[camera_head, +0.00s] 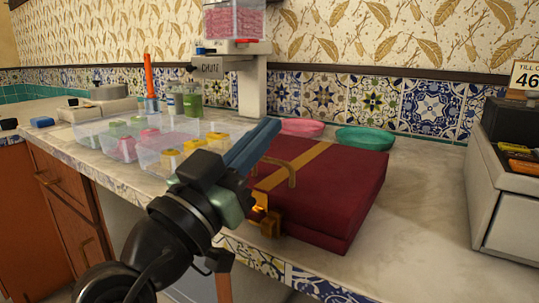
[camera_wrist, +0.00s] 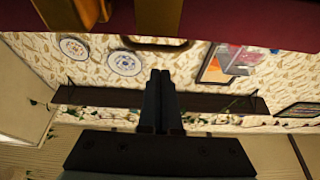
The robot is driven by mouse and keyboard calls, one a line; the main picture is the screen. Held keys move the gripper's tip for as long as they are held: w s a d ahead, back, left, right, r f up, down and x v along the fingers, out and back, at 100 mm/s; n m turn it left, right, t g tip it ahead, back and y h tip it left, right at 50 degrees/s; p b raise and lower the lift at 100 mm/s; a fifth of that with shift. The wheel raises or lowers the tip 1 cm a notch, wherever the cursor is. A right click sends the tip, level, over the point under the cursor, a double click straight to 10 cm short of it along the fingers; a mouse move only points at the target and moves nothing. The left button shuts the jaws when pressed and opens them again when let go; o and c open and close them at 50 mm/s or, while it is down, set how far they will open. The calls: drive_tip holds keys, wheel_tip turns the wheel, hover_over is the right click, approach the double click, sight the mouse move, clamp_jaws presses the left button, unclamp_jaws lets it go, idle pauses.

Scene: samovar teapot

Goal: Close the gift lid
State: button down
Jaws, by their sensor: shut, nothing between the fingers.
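The gift box (camera_head: 345,195) is dark red with a gold ribbon and stands on the counter in the head view. Its lid (camera_head: 335,165) looks flat on top; I cannot tell if it is fully seated. A gold clasp (camera_head: 270,226) is on its front and a gold loop stands up near the top's left edge. My gripper (camera_head: 268,128) is shut and empty, its blue fingers pointing up to the right, overlapping the box's left side in the picture. In the wrist view, the dark fingers (camera_wrist: 160,80) are together, and a dark red surface with gold parts (camera_wrist: 160,18) fills the top edge.
Clear trays (camera_head: 185,150) of sweets stand left of the box. Pink (camera_head: 302,127) and green (camera_head: 362,138) bowls stand behind it, near the tiled wall. A till (camera_head: 510,190) stands at the right. The counter between box and till is bare.

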sight(257, 188)
drive_tip(key=shift+t+h, duration=0.7)
drive_tip(key=shift+s+a+f+b, duration=0.1)
drive_tip(key=shift+s+f+b, duration=0.1)
drive_tip(key=shift+f+b, duration=0.7)
drive_tip(key=shift+s+a+f+b, duration=0.15)
drive_tip(key=shift+f+b, duration=0.25)
drive_tip(key=shift+b, duration=0.95)
drive_tip(key=shift+s+a+f+b, duration=0.1)
drive_tip(key=shift+s+f+b, duration=0.1)
drive_tip(key=shift+f+b, duration=0.7)
drive_tip(key=shift+r+b, duration=0.2)
drive_tip(key=shift+b, duration=0.2)
drive_tip(key=shift+r, duration=0.1)
